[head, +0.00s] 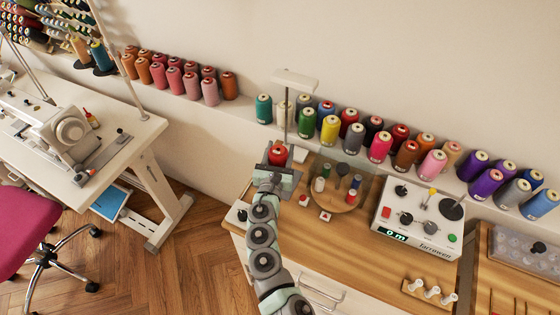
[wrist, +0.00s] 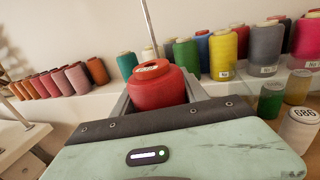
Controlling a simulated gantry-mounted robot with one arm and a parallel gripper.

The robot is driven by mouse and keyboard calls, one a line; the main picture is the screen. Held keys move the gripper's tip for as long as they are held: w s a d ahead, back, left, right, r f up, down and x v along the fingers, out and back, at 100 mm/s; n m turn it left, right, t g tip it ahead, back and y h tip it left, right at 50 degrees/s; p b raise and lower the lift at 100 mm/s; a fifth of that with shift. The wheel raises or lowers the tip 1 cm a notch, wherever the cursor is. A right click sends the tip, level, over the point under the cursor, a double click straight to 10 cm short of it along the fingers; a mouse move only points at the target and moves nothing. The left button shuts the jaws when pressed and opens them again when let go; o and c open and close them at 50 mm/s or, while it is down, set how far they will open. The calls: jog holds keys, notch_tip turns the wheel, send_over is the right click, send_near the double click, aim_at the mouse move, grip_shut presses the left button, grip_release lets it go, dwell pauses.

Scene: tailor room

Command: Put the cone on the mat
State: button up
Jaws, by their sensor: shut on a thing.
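The red cone of thread (head: 277,154) is between the jaws of my gripper (head: 276,166), upright, at the left end of the wooden table (head: 300,233). In the wrist view the red cone (wrist: 158,92) stands between the two grey fingers, and my gripper's pale green body hides its lower part. My gripper is shut on it. I cannot tell whether the cone's base touches anything below. I cannot make out a mat for certain in either view.
A pale lamp-like stand (head: 293,80) rises just behind the cone. A round wooden board (head: 346,202) with small spools is to the right, behind a clear panel. A white control box (head: 418,215) stands farther right. Several thread cones line the wall ledge (head: 245,109).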

jog(key=shift+f+b, duration=0.75)
jog(key=shift+f, duration=1)
jog(key=shift+f, duration=0.3)
jog(key=o, duration=1.5)
jog(key=shift+r, duration=0.1)
jog(key=shift+r, duration=0.2)
jog(key=shift+s+a+r+p, duration=0.15)
jog(key=shift+s+p, duration=0.2)
jog(key=shift+s, duration=0.2)
jog(key=s, duration=0.3)
jog(key=s+a+p, duration=0.1)
jog(key=s, duration=0.3)
jog(key=s+p, duration=0.1)
jog(key=s, duration=0.2)
jog(key=shift+s+a+f, duration=0.2)
jog(key=shift+s+a, duration=0.2)
